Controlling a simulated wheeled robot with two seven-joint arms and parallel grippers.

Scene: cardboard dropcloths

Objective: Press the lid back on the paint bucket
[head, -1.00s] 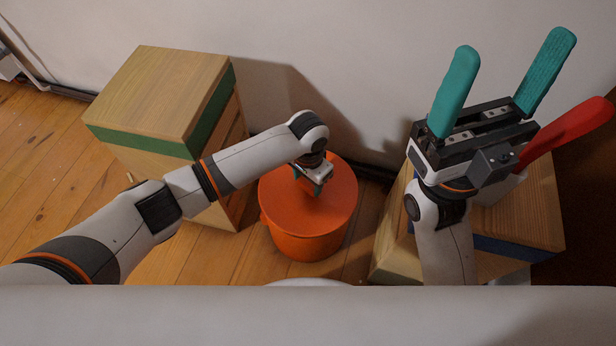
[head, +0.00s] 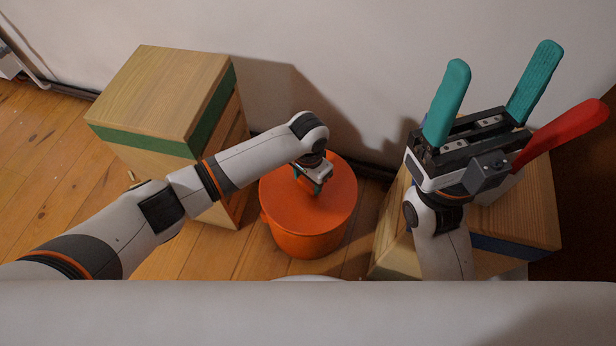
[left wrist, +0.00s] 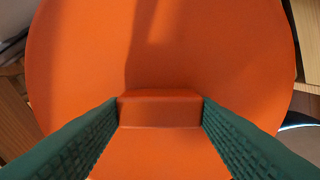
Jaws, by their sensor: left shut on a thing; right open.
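The orange paint bucket (head: 303,243) stands on the floor between two wooden blocks. Its round orange lid (head: 335,192) lies over the top; I cannot tell whether it is fully seated all around. The lid also fills most of the left wrist view (left wrist: 220,50). My left gripper (head: 313,187) points down over the lid, shut on the raised orange lid handle (left wrist: 160,108), with its green fingers on either side of it. My right gripper (head: 480,105) is open and empty, green fingers pointing up, to the right of the bucket.
A wooden block with a green band (head: 170,90) stands left of the bucket. Another wooden block with a blue band (head: 535,205) stands at the right, behind my right arm. A red-handled thing (head: 562,132) is beside my right gripper. A pale wall is close behind.

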